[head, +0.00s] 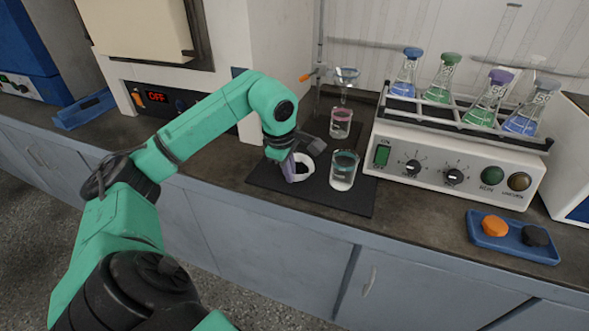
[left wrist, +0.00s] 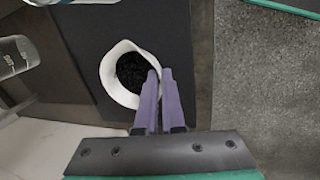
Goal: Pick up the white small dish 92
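The white small dish (head: 303,179) is a round white bowl with black material in it, at the black mat in the head view. It also shows in the left wrist view (left wrist: 109,78). My left gripper (head: 290,168) is at the dish's near left side in the head view. In the left wrist view its two purple fingers (left wrist: 160,73) are close together with the dish's rim between them, one inside and one outside. The fingers hide part of the rim. I cannot tell whether the dish is clear of the mat. My right gripper is not in view.
A beaker (head: 343,171) with greenish liquid stands right of the dish. A beaker of pink liquid (head: 341,123) stands behind, under a funnel (head: 346,77). The shaker with several flasks (head: 455,165) is at right. A blue tray (head: 513,240) holds orange and black pieces.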

